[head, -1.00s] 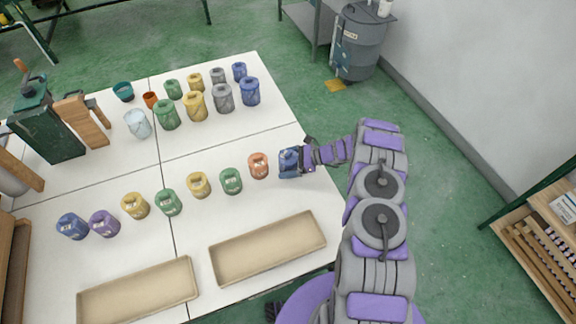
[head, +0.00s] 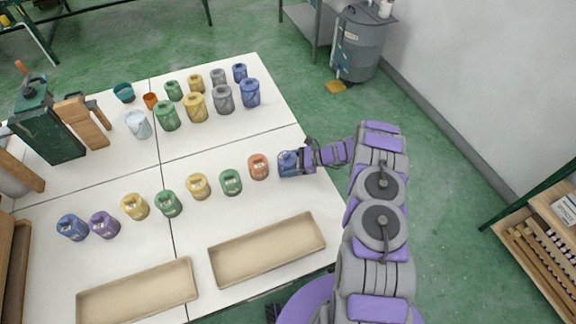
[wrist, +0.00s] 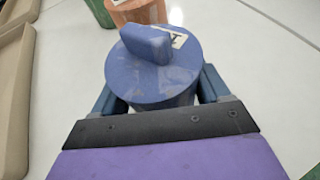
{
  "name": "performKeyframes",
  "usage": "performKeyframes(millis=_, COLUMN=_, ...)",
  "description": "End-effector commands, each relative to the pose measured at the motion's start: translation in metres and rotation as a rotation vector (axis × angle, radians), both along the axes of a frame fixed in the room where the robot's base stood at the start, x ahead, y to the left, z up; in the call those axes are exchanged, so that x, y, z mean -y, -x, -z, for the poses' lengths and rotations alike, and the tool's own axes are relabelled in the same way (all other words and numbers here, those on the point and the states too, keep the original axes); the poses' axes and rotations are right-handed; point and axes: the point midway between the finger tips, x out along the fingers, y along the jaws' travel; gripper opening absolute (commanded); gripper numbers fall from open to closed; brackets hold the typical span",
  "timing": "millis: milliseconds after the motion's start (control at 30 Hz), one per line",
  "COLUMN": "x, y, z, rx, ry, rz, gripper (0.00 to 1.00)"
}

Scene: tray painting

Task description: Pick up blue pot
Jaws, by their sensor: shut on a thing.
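The blue pot (head: 288,164) stands upright at the right end of the front row of pots on the white table. In the wrist view the blue pot (wrist: 152,72) fills the centre, with a raised block-shaped handle and a pale label on its lid. My gripper (head: 302,160) reaches it from the right. In the wrist view the fingers of my gripper (wrist: 158,98) are on both sides of the pot and shut on it. Its lower part is hidden by the gripper. I cannot tell any gap between pot and table.
An orange pot (head: 258,167) stands just left of the blue pot, with a green pot (head: 231,182) and several others further left. Two beige trays (head: 218,266) (head: 90,306) lie at the front. More pots stand at the back. The table's right edge is close.

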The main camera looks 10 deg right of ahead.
Motion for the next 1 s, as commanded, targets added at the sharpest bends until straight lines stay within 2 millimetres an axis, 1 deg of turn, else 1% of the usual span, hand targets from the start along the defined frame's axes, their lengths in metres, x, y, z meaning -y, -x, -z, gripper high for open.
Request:
performKeyframes(millis=167, x=0.000, y=0.000, z=-0.006, rx=0.000, ry=0.000, rz=0.001, gripper=0.30)
performKeyframes(millis=267, x=0.000, y=0.000, z=-0.014, rx=0.001, ry=-0.001, rz=0.001, gripper=0.30)
performKeyframes(millis=367, x=0.000, y=0.000, z=-0.028, rx=0.000, ry=-0.001, rz=0.000, gripper=0.30)
performKeyframes(millis=433, x=0.000, y=-0.001, z=-0.041, rx=0.003, ry=0.000, rz=0.000, gripper=0.30)
performKeyframes(millis=633, x=0.014, y=0.037, z=-0.041, rx=-0.004, ry=-0.002, rz=0.003, gripper=0.30)
performKeyframes(millis=1000, x=0.040, y=0.107, z=-0.048, rx=-0.001, ry=-0.003, rz=0.004, gripper=0.30)
